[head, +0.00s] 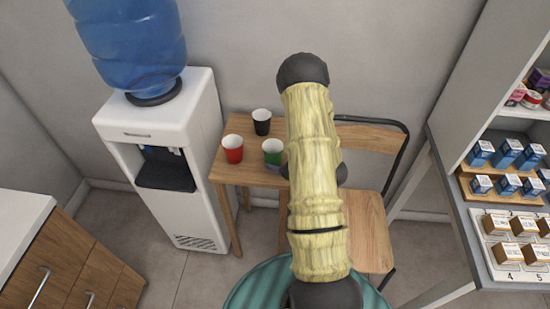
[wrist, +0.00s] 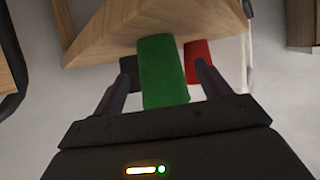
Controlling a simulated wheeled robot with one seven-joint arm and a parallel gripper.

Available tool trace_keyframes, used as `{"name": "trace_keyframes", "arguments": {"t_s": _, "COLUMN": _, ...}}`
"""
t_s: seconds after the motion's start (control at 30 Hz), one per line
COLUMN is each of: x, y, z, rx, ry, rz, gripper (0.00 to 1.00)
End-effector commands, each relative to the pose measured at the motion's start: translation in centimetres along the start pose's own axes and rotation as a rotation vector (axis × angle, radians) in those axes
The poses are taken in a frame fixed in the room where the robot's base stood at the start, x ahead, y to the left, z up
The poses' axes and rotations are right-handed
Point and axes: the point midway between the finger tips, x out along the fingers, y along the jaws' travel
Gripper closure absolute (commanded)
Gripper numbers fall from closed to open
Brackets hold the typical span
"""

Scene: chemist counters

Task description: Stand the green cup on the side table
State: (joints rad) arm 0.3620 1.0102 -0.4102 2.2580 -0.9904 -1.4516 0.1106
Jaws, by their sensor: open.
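The green cup (head: 272,152) stands upright on the wooden side table (head: 240,172), near its right front part. In the wrist view, where the scene appears upside down, the green cup (wrist: 163,72) shows between the two fingers of my gripper (wrist: 164,66). The fingers are apart, one on each side of the cup, with a visible gap at least toward the fingertips. I cannot tell whether either finger touches it. In the head view my arm hides most of my gripper.
A red cup (head: 232,148) and a black cup (head: 262,122) stand close to the green one on the table. A water cooler (head: 165,150) is to the left. A wooden chair (head: 368,225) is to the right, and a stocked shelf (head: 465,215) is beyond it.

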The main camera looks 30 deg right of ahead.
Motion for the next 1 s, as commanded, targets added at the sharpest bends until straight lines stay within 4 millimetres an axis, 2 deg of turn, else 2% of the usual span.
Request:
{"name": "trace_keyframes", "arguments": {"t_s": 0.2, "x": -4.6, "y": 0.2, "z": 0.1, "rx": 0.003, "ry": 0.000, "rz": 0.007, "gripper": 0.24}}
{"name": "trace_keyframes", "arguments": {"t_s": 0.4, "x": -7.3, "y": 0.1, "z": 0.1, "rx": 0.003, "ry": 0.000, "rz": 0.003, "gripper": 0.24}}
{"name": "trace_keyframes", "arguments": {"t_s": 0.53, "x": -7.9, "y": 0.0, "z": 0.1, "rx": 0.002, "ry": 0.000, "rz": 0.001, "gripper": 0.24}}
{"name": "trace_keyframes", "arguments": {"t_s": 1.0, "x": -7.8, "y": 0.0, "z": 0.0, "rx": 0.001, "ry": 0.000, "rz": -0.001, "gripper": 0.24}}
